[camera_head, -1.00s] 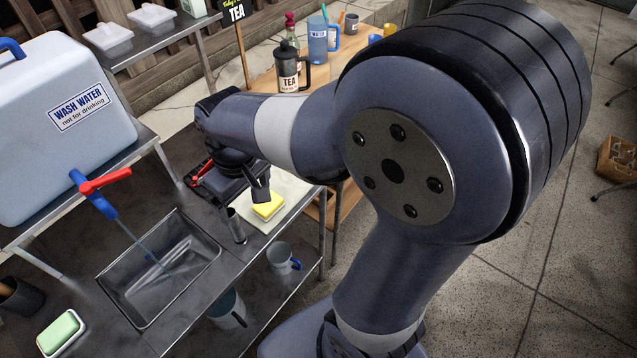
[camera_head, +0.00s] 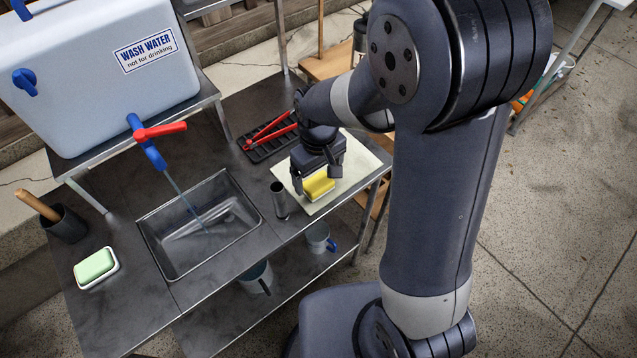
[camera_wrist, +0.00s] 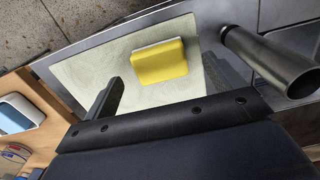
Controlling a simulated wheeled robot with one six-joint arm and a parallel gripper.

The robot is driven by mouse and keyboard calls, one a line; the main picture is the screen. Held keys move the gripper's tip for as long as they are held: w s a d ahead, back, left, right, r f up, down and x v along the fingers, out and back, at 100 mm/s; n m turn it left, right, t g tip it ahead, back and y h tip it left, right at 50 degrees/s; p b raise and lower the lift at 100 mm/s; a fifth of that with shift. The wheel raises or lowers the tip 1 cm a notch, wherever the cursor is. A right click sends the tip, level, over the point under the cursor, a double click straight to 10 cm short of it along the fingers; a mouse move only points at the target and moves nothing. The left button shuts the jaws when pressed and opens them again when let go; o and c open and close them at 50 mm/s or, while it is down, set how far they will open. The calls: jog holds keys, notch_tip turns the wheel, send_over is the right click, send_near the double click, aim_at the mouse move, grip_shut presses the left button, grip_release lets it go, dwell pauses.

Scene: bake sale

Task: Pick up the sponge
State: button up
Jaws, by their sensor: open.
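The yellow sponge (camera_head: 319,185) lies on a pale green mat (camera_head: 358,163) on the metal sink table. In the wrist view the sponge (camera_wrist: 160,63) shows whole, with a pale strip along its far edge. My gripper (camera_head: 317,176) is low over the mat, open and empty, its two fingers spread on either side of the sponge in the head view. In the wrist view the sponge is just beyond the gap between my fingers (camera_wrist: 163,86). I cannot tell the exact height of the fingers above the mat.
An upright metal cylinder (camera_head: 279,200) stands close left of the mat. A black rack with red-handled tongs (camera_head: 268,140) lies behind it. The sink (camera_head: 200,228), with running water, is further left. A green soap bar (camera_head: 94,265) sits in a white dish. Mugs stand on the shelf below.

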aim_at(318, 182)
jog(key=shift+w+f, duration=0.2)
jog(key=shift+f, duration=1.7)
jog(key=c, duration=1)
